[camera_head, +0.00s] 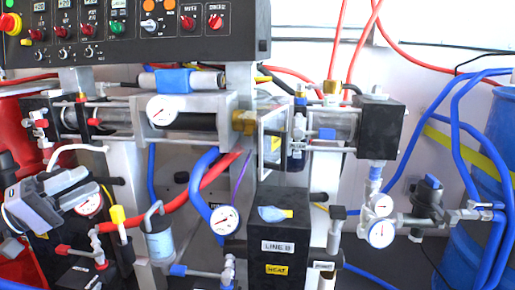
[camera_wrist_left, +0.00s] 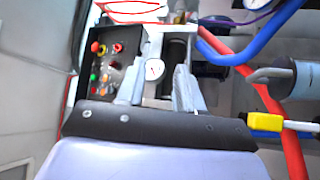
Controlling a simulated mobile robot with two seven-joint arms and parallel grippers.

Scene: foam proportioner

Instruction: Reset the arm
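My left gripper (camera_head: 84,183) is at the left of the head view, in front of the foam proportioner's left side. In the left wrist view its two grey fingers (camera_wrist_left: 158,82) stand apart with nothing between them. A white gauge (camera_wrist_left: 155,69) shows behind the gap there. In the head view a small gauge (camera_head: 88,203) sits just below and behind the fingers; whether they touch it I cannot tell. My right gripper is in neither view.
The control panel (camera_head: 140,42) spans the top left. A yellow-handled valve (camera_head: 118,216) and a grey-blue canister (camera_head: 160,243) stand right of my left gripper. Red and blue hoses (camera_head: 200,182) cross the middle. A black "LINE B" box (camera_head: 279,230) and a blue drum (camera_head: 470,240) stand further right.

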